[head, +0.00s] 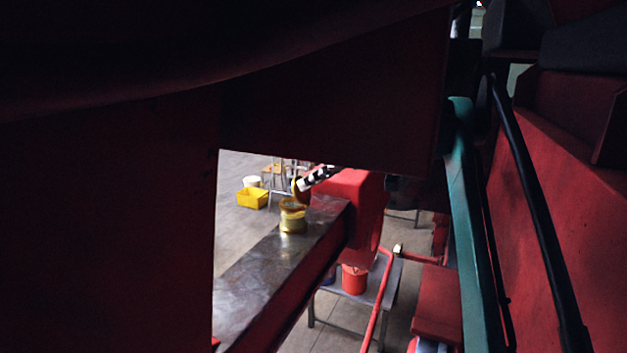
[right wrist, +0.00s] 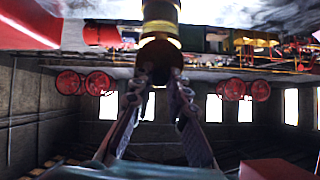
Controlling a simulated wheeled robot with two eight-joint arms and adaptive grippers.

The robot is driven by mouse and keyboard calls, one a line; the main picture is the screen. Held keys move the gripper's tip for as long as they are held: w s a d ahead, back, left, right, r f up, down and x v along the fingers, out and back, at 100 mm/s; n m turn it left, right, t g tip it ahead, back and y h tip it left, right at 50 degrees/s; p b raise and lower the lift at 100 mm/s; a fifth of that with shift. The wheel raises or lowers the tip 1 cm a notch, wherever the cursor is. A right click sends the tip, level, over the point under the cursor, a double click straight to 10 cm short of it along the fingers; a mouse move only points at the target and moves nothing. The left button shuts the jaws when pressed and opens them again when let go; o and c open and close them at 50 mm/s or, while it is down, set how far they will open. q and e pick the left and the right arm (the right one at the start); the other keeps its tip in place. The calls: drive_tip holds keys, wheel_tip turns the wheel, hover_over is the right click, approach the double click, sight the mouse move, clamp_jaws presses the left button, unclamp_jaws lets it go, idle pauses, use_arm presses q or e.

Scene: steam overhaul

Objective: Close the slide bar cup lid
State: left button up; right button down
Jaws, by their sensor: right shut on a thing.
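The brass slide bar cup (head: 292,217) stands upright on the grey metal slide bar (head: 262,275) in the head view. Its lid (head: 296,188) seems to stand raised at the cup's far rim; it is small and partly hidden by my gripper. My right gripper (head: 303,184) reaches in from the right, just above and behind the cup, shut on the lid. In the right wrist view the brass cup (right wrist: 161,18) hangs at the top centre. The fingertips of my right gripper (right wrist: 158,88) close around a dark rounded part below it. My left gripper is not in view.
Large dark red locomotive parts (head: 110,220) block the left and top of the head view. A red block (head: 352,205) stands at the bar's far end. A teal rod (head: 466,220) runs down the right. A yellow bin (head: 252,198) and a red bucket (head: 355,279) are beyond.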

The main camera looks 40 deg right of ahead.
drive_tip(key=c, duration=1.5)
unclamp_jaws()
drive_tip(key=shift+d, duration=0.1)
drive_tip(key=v, duration=1.2)
drive_tip(key=shift+s, duration=0.1)
